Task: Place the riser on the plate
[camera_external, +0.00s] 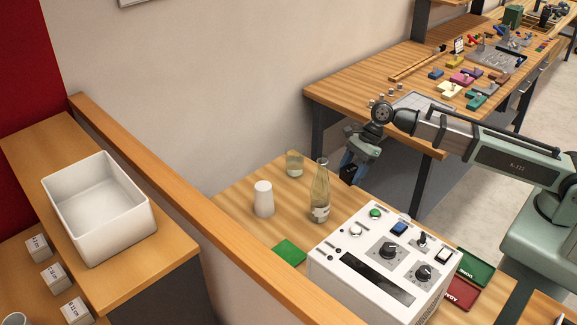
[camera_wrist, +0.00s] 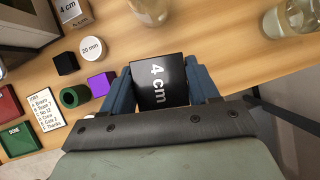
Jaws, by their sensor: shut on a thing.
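The black riser (camera_wrist: 160,81), marked "4 cm" in white, is between the two blue fingers of my gripper (camera_wrist: 164,88) in the wrist view. My gripper is shut on it. In the external view my gripper (camera_external: 353,172) is in the air to the right of the glass bottle, and the riser is mostly hidden by the fingers. A flat green square (camera_external: 288,252) lies on the table left of the white control box. I cannot tell whether this is the plate; no other plate is clear.
A glass bottle (camera_external: 320,193), a white cup (camera_external: 263,199) and a glass (camera_external: 294,163) stand on the table. The white control box (camera_external: 335,258) is in front. Purple (camera_wrist: 100,84) and black (camera_wrist: 66,63) cubes, a green cylinder (camera_wrist: 74,96) and a "20 mm" disc (camera_wrist: 91,48) are left of my gripper.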

